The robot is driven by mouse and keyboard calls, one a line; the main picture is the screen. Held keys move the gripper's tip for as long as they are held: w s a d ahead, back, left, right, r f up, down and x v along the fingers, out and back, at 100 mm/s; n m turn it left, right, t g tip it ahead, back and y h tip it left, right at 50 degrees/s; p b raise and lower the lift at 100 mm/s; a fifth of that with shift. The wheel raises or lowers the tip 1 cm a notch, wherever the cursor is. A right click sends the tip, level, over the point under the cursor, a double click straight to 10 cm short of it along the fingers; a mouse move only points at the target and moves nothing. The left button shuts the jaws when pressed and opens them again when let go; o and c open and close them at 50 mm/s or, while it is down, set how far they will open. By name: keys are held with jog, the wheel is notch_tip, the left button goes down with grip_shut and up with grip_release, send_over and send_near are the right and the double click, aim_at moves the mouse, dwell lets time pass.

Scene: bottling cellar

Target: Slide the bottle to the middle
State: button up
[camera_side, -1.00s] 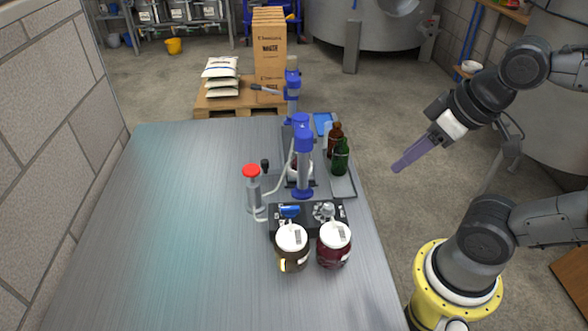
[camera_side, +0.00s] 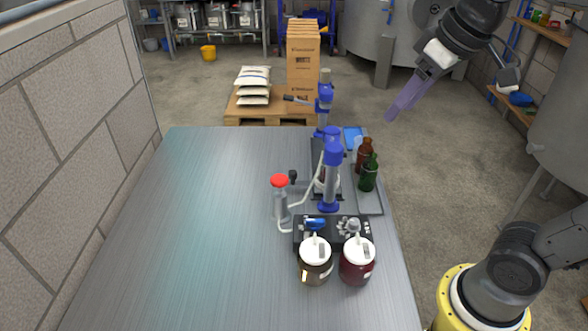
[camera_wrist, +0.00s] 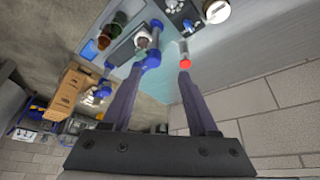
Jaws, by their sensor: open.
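A green bottle (camera_side: 370,173) and a brown bottle (camera_side: 365,153) stand upright close together on a grey tray (camera_side: 368,205) along the table's right edge. In the wrist view the green bottle (camera_wrist: 119,20) and brown bottle (camera_wrist: 104,39) show at upper left. A small dark-and-white object (camera_side: 320,182) is partly hidden behind a blue-and-grey column; I cannot tell whether it is a bottle. My gripper (camera_side: 391,116) is open and empty, raised in the air beyond and right of the bottles. Its two fingers (camera_wrist: 160,72) stand apart in the wrist view.
Blue-and-grey columns (camera_side: 331,178) stand just left of the bottles, with a red-topped pump (camera_side: 280,200) farther left. Two white-lidded jars (camera_side: 315,262) are at the front. The table's left half (camera_side: 190,230) is bare. Boxes (camera_side: 303,65) stand behind.

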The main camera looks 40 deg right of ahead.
jog(key=w+g, duration=0.1)
jog(key=w, duration=0.9)
jog(key=g, duration=0.4)
send_over(292, 172)
notch_tip(292, 172, down, 16)
notch_tip(292, 172, down, 14)
jog(key=shift+r, duration=0.25)
grip_shut()
